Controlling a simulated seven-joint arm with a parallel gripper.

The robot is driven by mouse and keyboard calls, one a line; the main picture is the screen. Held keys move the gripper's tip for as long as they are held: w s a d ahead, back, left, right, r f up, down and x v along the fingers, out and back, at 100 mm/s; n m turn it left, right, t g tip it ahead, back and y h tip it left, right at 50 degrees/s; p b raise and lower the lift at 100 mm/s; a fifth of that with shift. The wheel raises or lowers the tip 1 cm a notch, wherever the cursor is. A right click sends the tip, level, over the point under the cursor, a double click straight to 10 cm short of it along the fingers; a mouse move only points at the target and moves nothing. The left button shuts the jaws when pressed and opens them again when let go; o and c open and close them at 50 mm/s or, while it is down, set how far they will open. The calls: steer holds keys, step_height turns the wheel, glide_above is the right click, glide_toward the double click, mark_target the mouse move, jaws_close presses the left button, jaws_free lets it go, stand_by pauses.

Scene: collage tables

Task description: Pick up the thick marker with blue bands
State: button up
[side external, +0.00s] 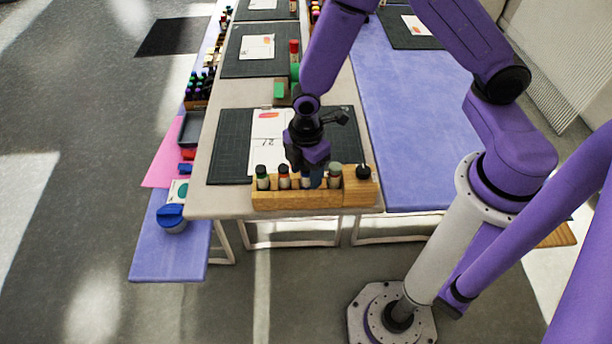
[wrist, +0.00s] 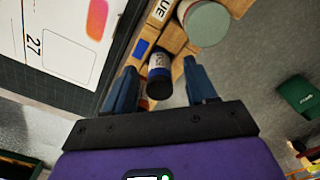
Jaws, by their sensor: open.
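The thick marker with blue bands (wrist: 158,72) stands in the wooden rack (wrist: 170,45) in the wrist view. It has a dark end and a pale label with blue on it. My gripper (wrist: 159,70) is open, with one finger on each side of this marker. I cannot tell whether either finger touches it. In the side external view my gripper (side external: 309,168) is low over the rack (side external: 298,201) and hides most of the marker.
Other markers (side external: 263,178) stand in the rack to the left. A dark cutting mat (side external: 232,150) with white sheets lies behind. The rack sits at the table's front edge.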

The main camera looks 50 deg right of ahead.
jaws_close()
steer(key=shift+r, duration=0.1)
